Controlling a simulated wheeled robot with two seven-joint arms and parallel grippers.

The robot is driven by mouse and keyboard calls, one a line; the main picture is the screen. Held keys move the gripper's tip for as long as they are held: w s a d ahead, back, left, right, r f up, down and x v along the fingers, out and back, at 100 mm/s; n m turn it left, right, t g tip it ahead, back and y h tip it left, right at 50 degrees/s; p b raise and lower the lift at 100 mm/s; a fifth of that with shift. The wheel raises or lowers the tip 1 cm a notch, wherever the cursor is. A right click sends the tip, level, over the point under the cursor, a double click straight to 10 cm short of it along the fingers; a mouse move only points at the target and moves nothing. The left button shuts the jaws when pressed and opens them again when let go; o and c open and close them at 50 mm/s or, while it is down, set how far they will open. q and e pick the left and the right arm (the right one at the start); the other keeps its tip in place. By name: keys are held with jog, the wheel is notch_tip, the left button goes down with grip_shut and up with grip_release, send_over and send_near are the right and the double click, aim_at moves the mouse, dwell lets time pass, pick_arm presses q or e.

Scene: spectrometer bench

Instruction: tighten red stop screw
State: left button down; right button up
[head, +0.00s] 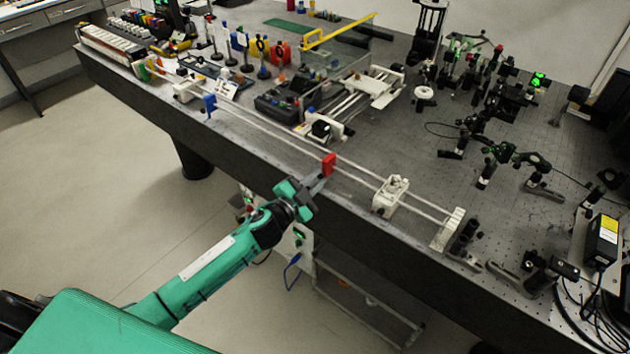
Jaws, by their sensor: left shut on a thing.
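The red stop screw (328,164) sits at the front rail of the bench, near the table's front edge. My left gripper (322,173) reaches in from the lower left and is shut on the red stop screw. The gripper fingers partly hide its lower side. The long pale rails (268,128) run along the front of the bench. A blue stop screw (209,103) stands on the same rails farther left. My right gripper is not in view.
A white carriage (390,196) sits on the rails to the right, with a white end block (448,230) beyond it. Black optics mounts crowd the right side of the dark bench. A yellow bar (338,31) stands at the back. Open floor lies in front.

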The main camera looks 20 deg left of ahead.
pick_arm(q)
jog(key=m, duration=1.1)
jog(key=shift+f, duration=0.1)
jog(key=shift+m, duration=0.8)
jog(key=c, duration=1.4)
grip_release()
jog(key=shift+s, duration=0.1)
jog(key=shift+b+v, duration=1.95)
jog(key=shift+v, duration=4.85)
